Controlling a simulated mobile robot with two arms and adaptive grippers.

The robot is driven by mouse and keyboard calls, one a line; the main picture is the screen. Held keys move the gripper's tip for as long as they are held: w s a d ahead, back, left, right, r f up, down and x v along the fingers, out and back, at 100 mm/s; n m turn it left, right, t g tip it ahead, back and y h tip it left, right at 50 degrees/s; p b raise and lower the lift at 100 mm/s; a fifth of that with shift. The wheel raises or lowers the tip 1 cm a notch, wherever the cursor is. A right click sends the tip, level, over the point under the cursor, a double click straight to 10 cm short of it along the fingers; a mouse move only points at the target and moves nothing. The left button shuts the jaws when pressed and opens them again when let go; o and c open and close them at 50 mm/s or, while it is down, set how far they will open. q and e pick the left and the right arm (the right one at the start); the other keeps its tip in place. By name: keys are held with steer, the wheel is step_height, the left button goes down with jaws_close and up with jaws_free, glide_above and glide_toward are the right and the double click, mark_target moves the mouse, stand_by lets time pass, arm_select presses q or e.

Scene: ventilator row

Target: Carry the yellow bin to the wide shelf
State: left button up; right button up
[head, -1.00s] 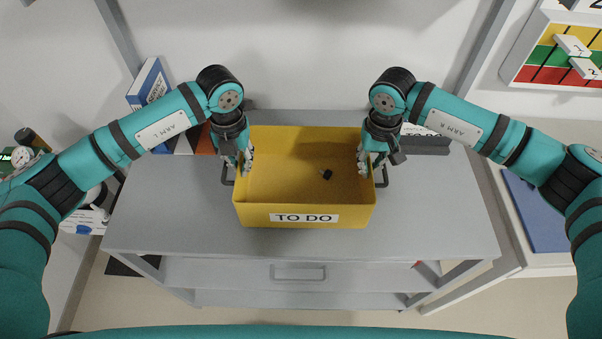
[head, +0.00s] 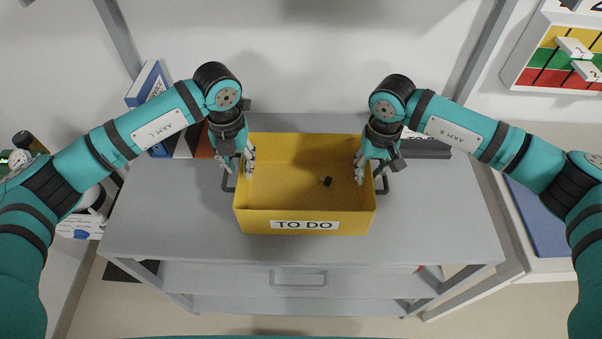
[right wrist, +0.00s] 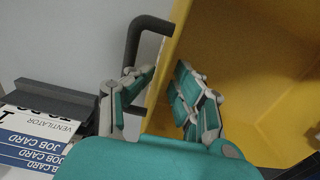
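The yellow bin (head: 305,220), labelled TO DO, is level over the middle of the grey shelf unit's top (head: 440,215). I cannot tell whether its base touches that top. A small dark object (head: 327,182) lies inside it. My left gripper (head: 239,168) is at the bin's left wall and my right gripper (head: 369,170) at its right wall, each beside a dark side handle. In the right wrist view, my right gripper's fingers (right wrist: 165,75) are on either side of the bin's wall (right wrist: 215,45), close together. The left gripper's outer contact is partly hidden.
Books (head: 150,85) stand at the back left of the top. A dark card holder (head: 428,148) is at the back right, with job cards showing in the right wrist view (right wrist: 40,135). Bare surface lies on both sides of the bin. Uprights flank the unit.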

arm_select(q)
step_height(320, 180, up, 6)
steer(key=shift+f, duration=0.2)
steer(key=shift+r, duration=0.15)
arm_select(e)
steer(key=shift+r, duration=0.15)
arm_select(q)
steer(key=shift+d, duration=0.1)
arm_select(e)
step_height(320, 180, up, 12)
steer(key=shift+f, duration=0.2)
